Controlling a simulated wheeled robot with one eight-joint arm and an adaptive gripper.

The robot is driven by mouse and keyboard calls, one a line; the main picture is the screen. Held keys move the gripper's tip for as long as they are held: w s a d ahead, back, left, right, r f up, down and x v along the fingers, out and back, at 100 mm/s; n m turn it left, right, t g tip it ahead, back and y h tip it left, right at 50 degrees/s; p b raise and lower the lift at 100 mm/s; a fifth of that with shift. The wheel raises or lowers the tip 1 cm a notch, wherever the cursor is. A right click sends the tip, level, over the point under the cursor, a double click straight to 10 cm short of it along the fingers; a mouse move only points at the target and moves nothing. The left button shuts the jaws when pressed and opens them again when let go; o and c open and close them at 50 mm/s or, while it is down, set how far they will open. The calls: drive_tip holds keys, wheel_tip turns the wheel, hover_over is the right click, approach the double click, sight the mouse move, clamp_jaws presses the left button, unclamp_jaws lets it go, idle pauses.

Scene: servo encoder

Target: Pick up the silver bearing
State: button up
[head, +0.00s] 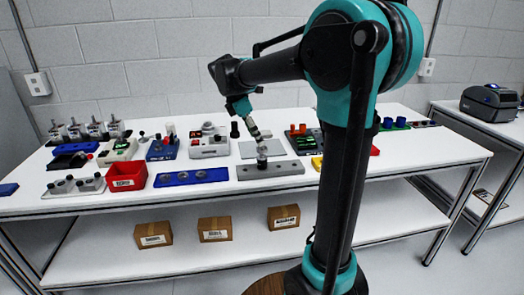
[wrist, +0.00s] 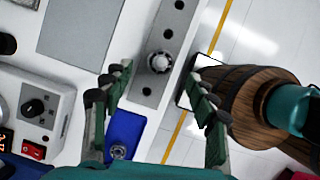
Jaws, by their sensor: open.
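In the head view the silver part (head: 262,154) is upright on the grey block (head: 288,169) near the table's front edge. My gripper (head: 258,137) points down just above it. In the wrist view my gripper (wrist: 160,78) is open, with one finger to each side of the part and clear space between. I cannot tell the exact height gap.
A blue tray (head: 218,175) with several silver round parts lies left of the block, beside a red bin (head: 127,177). A grey plate (head: 248,149) and a grey device with a red switch (wrist: 40,105) are behind. Boxes sit on the lower shelf.

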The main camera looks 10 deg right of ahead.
sight(259, 148)
drive_tip(key=x, duration=0.4)
drive_tip(key=shift+s+a+f, duration=0.1)
drive_tip(key=shift+a+f, duration=0.05)
drive_tip(key=shift+c, duration=0.3)
drive_tip(key=c, duration=1.2)
